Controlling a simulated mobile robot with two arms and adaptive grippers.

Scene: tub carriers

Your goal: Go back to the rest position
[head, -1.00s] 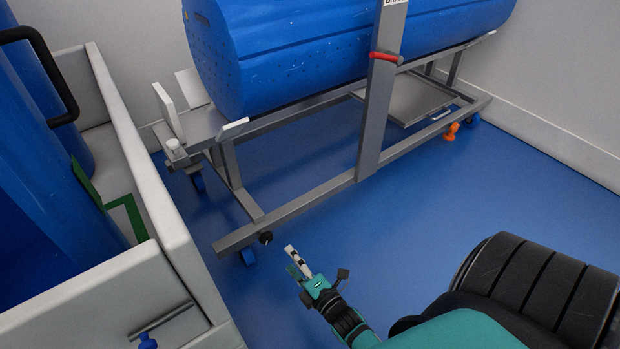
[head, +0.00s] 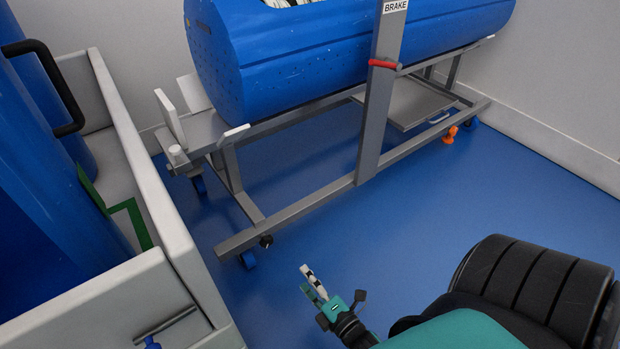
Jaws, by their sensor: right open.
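My right gripper (head: 312,283) shows at the lower middle of the head view. Its fingers are apart and nothing is between them. It is above the blue floor, in front of the near end of the steel carrier (head: 290,211), and looks clear of it. A large blue tub (head: 300,62) lies lengthwise on the carrier, with part of its opening at the top edge of the view. My left gripper is not in view.
A white-walled enclosure (head: 150,187) with blue tubs (head: 42,165) stands on the left. The carrier has a post with a red brake handle (head: 384,65), an orange caster pedal (head: 449,135) and blue wheels. Blue floor (head: 510,190) is free on the right.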

